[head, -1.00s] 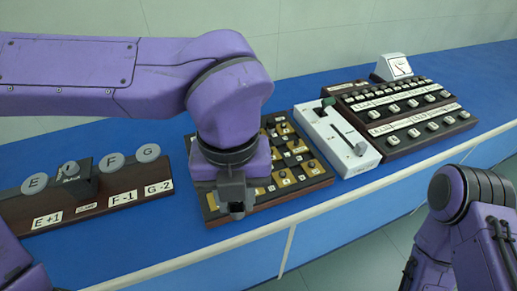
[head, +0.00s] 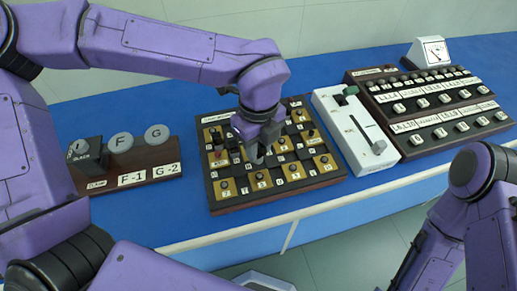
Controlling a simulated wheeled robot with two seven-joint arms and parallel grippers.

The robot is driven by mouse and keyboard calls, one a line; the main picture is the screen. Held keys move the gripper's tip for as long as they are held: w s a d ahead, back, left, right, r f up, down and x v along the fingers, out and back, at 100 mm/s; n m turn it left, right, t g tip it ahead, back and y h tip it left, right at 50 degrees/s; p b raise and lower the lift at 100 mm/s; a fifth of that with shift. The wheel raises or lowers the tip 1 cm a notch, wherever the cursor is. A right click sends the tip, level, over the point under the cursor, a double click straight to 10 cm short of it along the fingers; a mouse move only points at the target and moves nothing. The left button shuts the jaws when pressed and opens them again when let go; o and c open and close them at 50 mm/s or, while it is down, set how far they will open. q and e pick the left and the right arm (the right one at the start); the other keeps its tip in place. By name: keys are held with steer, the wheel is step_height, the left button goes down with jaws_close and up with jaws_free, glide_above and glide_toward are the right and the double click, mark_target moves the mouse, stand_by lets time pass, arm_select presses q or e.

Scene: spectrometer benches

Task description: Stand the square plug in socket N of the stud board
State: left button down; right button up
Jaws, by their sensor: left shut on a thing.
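The stud board (head: 213,205) is a dark board with tan squares, several round dark studs and small letter labels. It lies on the blue bench in the middle of the view. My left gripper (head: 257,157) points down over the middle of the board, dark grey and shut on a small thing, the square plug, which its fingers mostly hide. I cannot tell whether the plug touches the board. The gripper and wrist cover part of the board's centre and back. Socket N cannot be picked out, as the labels are too small to read. My right gripper is not in view.
A white slider box (head: 350,135) stands close to the board's right, then a dark switch panel (head: 425,150) and a white meter (head: 429,52). A rack with grey discs F (head: 120,142) and G (head: 157,134) and a black block (head: 88,153) stands left.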

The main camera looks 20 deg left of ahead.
mark_target(259, 154)
arm_select(q)
steer(key=f, duration=0.4)
steer(key=shift+w+a, duration=0.1)
steer(key=shift+w, duration=0.3)
steer(key=shift+s+f, duration=0.1)
steer(key=shift+f, duration=0.1)
steer(key=c, duration=0.8)
jaws_free()
steer(key=shift+c, duration=0.2)
step_height(259, 154, up, 12)
steer(key=shift+r, duration=0.2)
